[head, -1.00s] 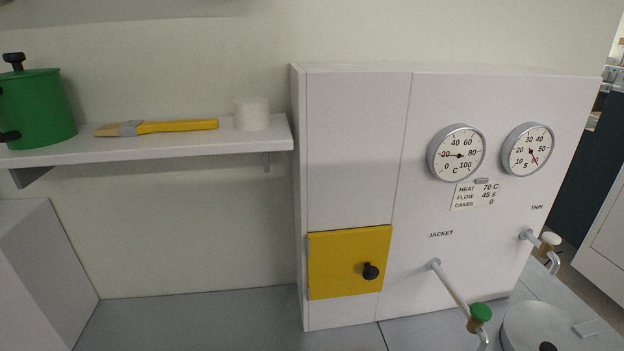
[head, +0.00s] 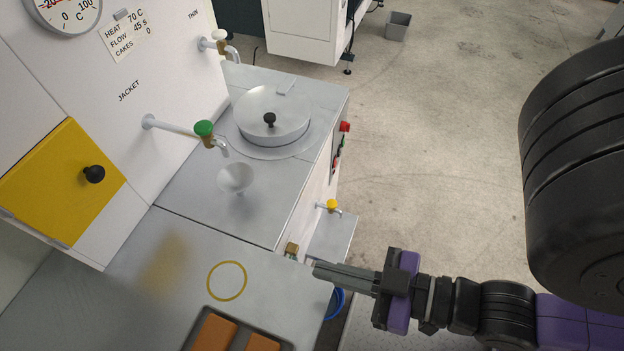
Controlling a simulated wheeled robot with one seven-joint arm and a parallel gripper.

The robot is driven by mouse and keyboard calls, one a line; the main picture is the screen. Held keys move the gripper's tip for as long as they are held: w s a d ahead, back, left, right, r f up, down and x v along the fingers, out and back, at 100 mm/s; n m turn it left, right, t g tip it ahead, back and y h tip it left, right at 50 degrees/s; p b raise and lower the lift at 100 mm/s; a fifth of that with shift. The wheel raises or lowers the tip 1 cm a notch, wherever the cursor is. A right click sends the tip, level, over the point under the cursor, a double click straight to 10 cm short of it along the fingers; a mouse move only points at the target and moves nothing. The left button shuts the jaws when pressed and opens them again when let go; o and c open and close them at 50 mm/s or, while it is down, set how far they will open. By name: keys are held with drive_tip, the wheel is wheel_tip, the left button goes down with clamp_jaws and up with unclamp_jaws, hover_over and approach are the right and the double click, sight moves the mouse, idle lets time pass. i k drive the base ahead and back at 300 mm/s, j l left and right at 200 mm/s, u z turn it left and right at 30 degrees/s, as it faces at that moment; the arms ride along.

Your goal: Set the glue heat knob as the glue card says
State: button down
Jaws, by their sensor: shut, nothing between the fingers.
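The card (head: 125,35) on the white panel reads HEAT 70 C, FLOW 45 s, CAKES 0. The round temperature gauge (head: 66,14) beside it is cut off by the top edge. I cannot pick out a glue heat knob for certain. Small red and green controls (head: 340,144) sit on the machine's front face, seen at a steep angle. My gripper (head: 316,271) is shut and empty, pointing left beside the counter's front edge, near a small brass fitting (head: 292,249).
A lidded round pot (head: 270,112) is set in the counter. The green-handled JACKET tap (head: 204,130) stands above a funnel (head: 236,178). A yellow-handled tap (head: 332,205) juts from the front. A tray with orange blocks (head: 216,333) lies at the bottom. Open floor lies right.

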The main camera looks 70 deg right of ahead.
sight(345, 127)
drive_tip(key=k+l+z, duration=0.15)
drive_tip(key=l+z, duration=0.35)
drive_tip(key=k+l+z, duration=0.1)
drive_tip(key=l+z, duration=0.4)
drive_tip(key=j, duration=0.1)
